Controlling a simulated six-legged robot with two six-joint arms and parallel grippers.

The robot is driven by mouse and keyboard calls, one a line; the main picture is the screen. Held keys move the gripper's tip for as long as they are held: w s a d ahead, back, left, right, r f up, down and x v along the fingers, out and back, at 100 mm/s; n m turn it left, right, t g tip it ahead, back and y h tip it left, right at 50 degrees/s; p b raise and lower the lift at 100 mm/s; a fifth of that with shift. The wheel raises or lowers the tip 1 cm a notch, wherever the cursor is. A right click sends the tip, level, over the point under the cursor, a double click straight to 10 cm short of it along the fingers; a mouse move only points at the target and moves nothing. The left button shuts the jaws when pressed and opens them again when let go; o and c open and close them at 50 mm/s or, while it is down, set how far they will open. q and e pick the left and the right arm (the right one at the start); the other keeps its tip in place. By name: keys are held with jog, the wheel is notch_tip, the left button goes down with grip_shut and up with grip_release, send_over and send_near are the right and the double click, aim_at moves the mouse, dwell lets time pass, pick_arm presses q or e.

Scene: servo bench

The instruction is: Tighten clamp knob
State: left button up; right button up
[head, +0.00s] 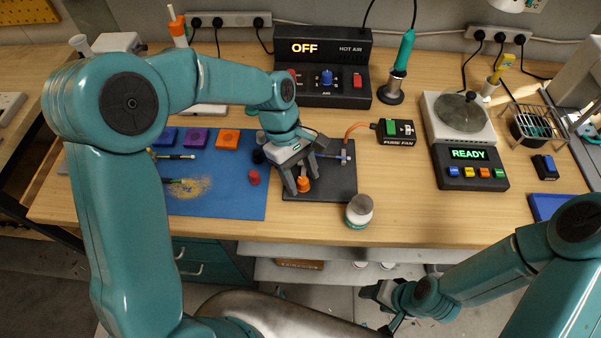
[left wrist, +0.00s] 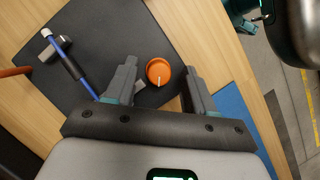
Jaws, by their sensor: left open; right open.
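The orange clamp knob (head: 304,184) stands on the dark plate (head: 338,187). In the left wrist view the knob (left wrist: 158,71), with a white mark on its top, lies between my left fingertips, with a gap on each side. My left gripper (head: 303,189) points down over the knob and is open; it also shows in the left wrist view (left wrist: 160,74). A blue rod with a grey block (left wrist: 66,56) lies at the other side of the plate. My right gripper (head: 376,308) is open and empty, low in front of the bench.
A white jar (head: 359,210) stands at the plate's front right corner. The blue mat (head: 215,205) at left holds coloured blocks and a red cap (head: 253,177). The fume fan box (head: 395,131) and READY hotplate (head: 470,166) stand to the right. Bench between jar and hotplate is clear.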

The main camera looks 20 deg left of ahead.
pick_arm(q)
jog(key=shift+c, duration=0.3)
grip_shut()
jog(key=c, duration=0.9)
grip_release()
jog(key=shift+c, duration=0.2)
jog(key=shift+m, duration=0.4)
grip_shut()
jog(key=m+g+y+p, duration=0.1)
jog(key=m, duration=0.2)
jog(key=shift+w+d, duration=0.1)
jog(key=m, duration=0.2)
jog(key=m+g+y+p, duration=0.1)
jog(key=m, duration=0.1)
jog(key=shift+d+y, duration=0.1)
jog(key=shift+y, duration=0.2)
jog(key=m+y, duration=0.1)
jog(key=m, duration=0.2)
jog(key=m+y, duration=0.1)
jog(key=m, duration=0.2)
jog(key=shift+d, duration=0.15)
jog(key=m, duration=0.2)
jog(key=m+y, duration=0.1)
jog(key=m, duration=0.1)
jog(key=shift+d+m+y, duration=0.1)
jog(key=shift+m+y, duration=0.2)
jog(key=shift+t, duration=0.3)
